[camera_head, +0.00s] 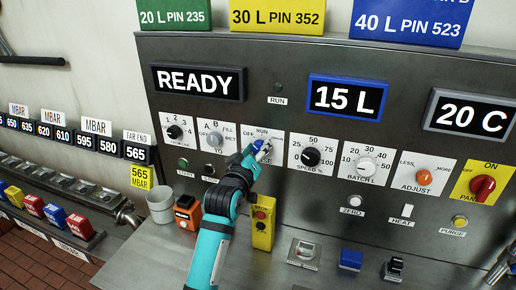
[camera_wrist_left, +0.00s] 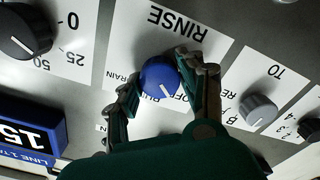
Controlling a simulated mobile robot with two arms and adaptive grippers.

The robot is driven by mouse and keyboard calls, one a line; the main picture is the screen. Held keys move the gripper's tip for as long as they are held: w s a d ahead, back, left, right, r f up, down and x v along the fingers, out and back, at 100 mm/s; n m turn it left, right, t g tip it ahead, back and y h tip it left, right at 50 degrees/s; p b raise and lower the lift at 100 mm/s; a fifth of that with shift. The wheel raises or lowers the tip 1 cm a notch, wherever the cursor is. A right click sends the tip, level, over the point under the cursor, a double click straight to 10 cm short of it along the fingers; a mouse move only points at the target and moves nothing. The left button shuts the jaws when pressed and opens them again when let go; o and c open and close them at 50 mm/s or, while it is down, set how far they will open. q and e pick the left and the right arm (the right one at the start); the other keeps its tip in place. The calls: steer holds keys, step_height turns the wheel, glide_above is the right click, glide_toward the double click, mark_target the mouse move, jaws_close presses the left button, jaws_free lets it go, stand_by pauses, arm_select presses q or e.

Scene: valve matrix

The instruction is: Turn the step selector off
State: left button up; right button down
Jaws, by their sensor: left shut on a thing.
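A blue selector knob (camera_wrist_left: 160,78) sits on a white plate (camera_wrist_left: 128,35) marked RINSE, with OFF, RUN and DRAIN around it. My left gripper (camera_wrist_left: 161,80) has a finger on each side of the knob and is shut on it. The knob's white pointer line slants to the lower right in the left wrist view, toward the partly hidden OFF and RUN lettering. In the head view my left gripper (camera_head: 257,152) covers much of this plate. My right gripper is not in view.
Below stand a yellow button box (camera_head: 263,222), an orange device (camera_head: 188,211) and a grey cup (camera_head: 160,204). The panel displays READY (camera_head: 197,82).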

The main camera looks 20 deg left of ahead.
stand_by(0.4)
arm_select(q)
steer(key=o, duration=1.2)
steer(key=shift+s, duration=0.1)
steer(key=s, duration=1.2)
steer(key=shift+a, duration=0.25)
